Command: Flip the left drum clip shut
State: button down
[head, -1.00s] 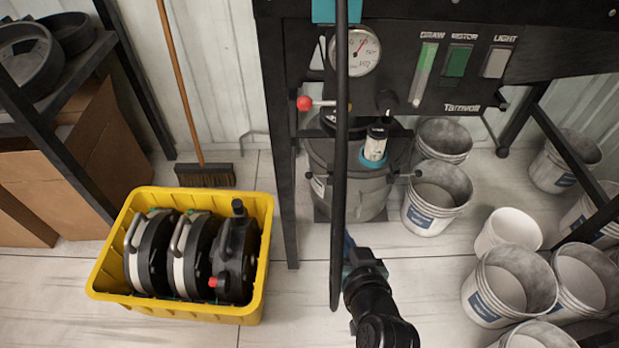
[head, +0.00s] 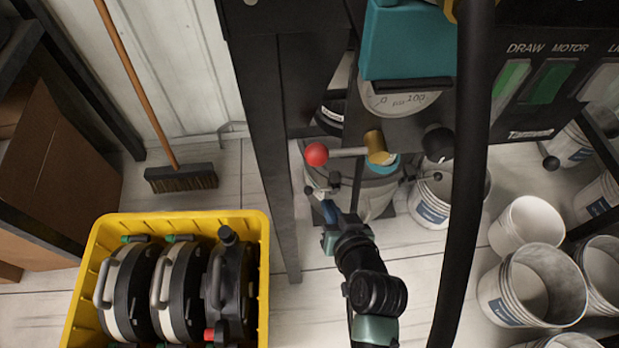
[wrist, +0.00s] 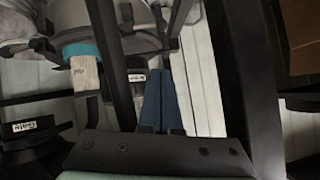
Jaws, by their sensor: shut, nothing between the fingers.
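The grey drum (head: 378,200) stands on the floor under the machine, behind its front post. A dark clip (head: 324,188) shows at its left side, and another dark clip with a knob (head: 425,177) sticks out at its right. I cannot tell how far the left clip is swung. My gripper (head: 328,212) has its blue fingers together and empty, just below the left clip. I cannot tell whether they touch it. In the wrist view the blue fingers (wrist: 160,102) point up beside dark bars, and part of a grey rounded body (wrist: 85,14) shows at the upper left.
A red-knobbed lever (head: 316,154) and a gauge (head: 400,100) sit above the drum. A thick black hose (head: 468,190) hangs right of my arm. A yellow crate (head: 262,270) of discs stands left; white buckets (head: 540,285) stand right.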

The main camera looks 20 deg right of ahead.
jog(key=shift+s, duration=0.1)
jog(key=b, duration=0.6)
send_over(322, 189)
jog(key=s+a, duration=0.2)
notch_tip(322, 189, down, 6)
jog(key=f, duration=0.1)
jog(key=a+f+b, duration=0.1)
jog(key=f, duration=0.1)
jog(key=shift+w+f+b, duration=0.1)
jog(key=shift+w+b, duration=0.05)
jog(key=shift+b, duration=0.15)
